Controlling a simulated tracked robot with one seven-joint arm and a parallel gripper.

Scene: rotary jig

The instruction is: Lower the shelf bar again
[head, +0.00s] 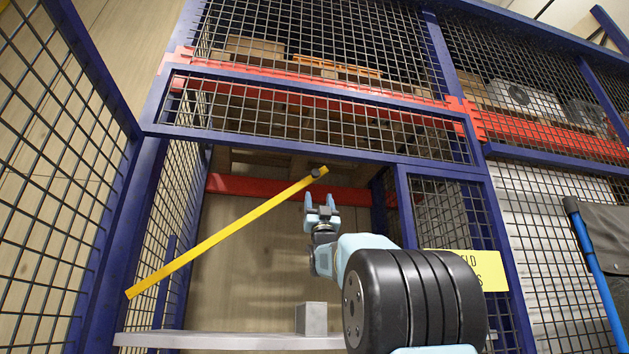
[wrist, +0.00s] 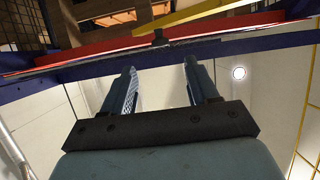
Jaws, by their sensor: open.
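The yellow shelf bar (head: 225,234) is raised at a slant across the cage opening. Its low end is at the left and its high end, with a dark round fitting (head: 315,172), is at the upper right. My gripper (head: 321,202) points up just below and right of that high end, apart from it, with its two fingers open and nothing between them. In the wrist view my open gripper (wrist: 160,82) shows from behind, and part of the yellow bar (wrist: 220,16) crosses the top, beyond the fingertips.
A pale shelf (head: 220,340) with a grey block (head: 311,318) on it lies below. Blue mesh frames (head: 120,230) stand at the left, and a red beam (head: 320,78) runs above the opening. A yellow sign (head: 480,268) hangs at the right.

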